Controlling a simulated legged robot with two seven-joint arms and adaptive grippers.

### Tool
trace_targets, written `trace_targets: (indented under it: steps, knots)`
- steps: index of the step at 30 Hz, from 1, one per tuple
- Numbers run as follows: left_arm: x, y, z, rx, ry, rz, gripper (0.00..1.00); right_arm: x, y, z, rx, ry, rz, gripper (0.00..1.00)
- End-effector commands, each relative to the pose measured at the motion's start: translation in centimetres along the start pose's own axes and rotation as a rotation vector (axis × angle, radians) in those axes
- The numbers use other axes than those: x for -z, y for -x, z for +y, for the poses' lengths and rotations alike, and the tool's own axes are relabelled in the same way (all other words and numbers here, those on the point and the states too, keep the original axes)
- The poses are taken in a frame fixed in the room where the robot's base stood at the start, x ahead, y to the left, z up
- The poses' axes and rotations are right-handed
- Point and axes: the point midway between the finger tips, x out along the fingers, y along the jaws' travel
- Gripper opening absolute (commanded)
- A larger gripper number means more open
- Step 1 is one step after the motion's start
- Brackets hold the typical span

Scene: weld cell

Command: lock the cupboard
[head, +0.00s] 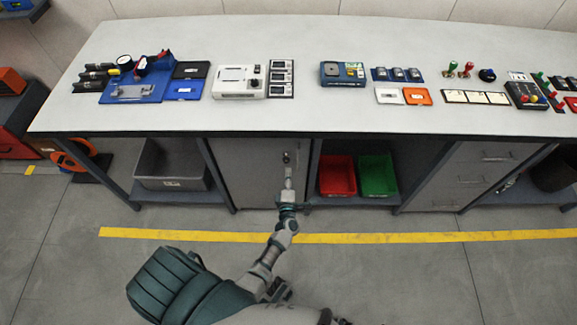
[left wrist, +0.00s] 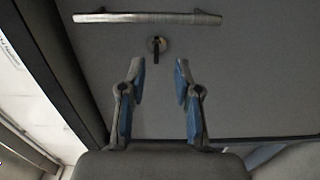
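The grey cupboard door (head: 257,180) is under the bench, left of the open shelf with the bins, and looks closed. A round metal lock (left wrist: 157,44) with a dark upright piece in it, a key or slot, sits on the door beside a bar handle (left wrist: 147,18). The lock also shows small in the head view (head: 286,158). My left gripper (left wrist: 159,65) is open and empty, its two fingers pointing at the door on either side of the lock's line. It appears short of the lock, not touching it. In the head view it is at the door front (head: 289,184). My right gripper is not in view.
The bench top (head: 300,115) above carries several tools and devices. A grey bin (head: 171,182) stands on the shelf to the left; a red bin (head: 337,194) and a green bin (head: 377,192) stand to the right. The floor before the bench is clear, with a yellow stripe (head: 400,237).

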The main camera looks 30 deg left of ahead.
Motion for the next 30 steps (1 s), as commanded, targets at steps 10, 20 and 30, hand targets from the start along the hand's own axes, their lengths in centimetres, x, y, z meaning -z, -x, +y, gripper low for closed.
trace_targets:
  steps: [10,20,30]
  knots:
    - [-0.1,5.4,-0.2,0.003,-0.001,-0.001,0.32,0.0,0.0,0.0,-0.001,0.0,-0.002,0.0]
    - [-0.1,5.8,-0.1,0.002,-0.001,-0.001,0.32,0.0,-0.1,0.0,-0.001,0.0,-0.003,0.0]
    - [-0.3,5.8,-0.2,0.006,-0.017,-0.016,0.32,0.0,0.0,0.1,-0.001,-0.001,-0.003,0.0]
